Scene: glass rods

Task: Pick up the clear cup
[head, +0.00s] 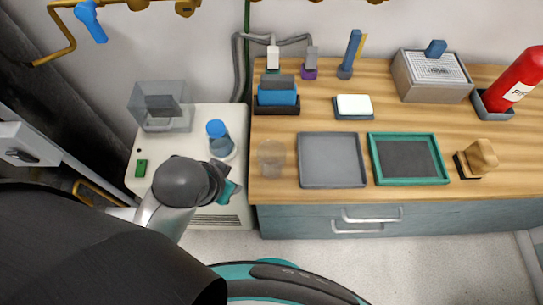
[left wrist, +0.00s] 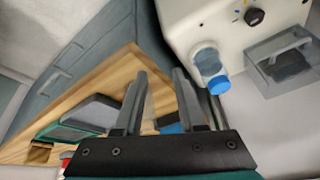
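The clear cup (head: 271,157) stands on the wooden counter (head: 350,196), near its left edge and left of the grey tray. It looks empty and see-through. I cannot make it out surely in the left wrist view. My left arm comes in from the lower left, and its gripper lies to the left of the cup, over the white unit, mostly hidden behind the wrist in the head view. In the left wrist view the left gripper (left wrist: 159,73) has its two fingers spread apart, with nothing seen held between them. My right gripper is not in view.
A blue-capped bottle (head: 220,138) and a clear box (head: 160,107) stand on the white unit (head: 207,115), close to my left wrist. A grey tray (head: 332,160) and a green-rimmed tray (head: 408,158) lie right of the cup. Blocks in a dark holder (head: 277,96) stand behind it.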

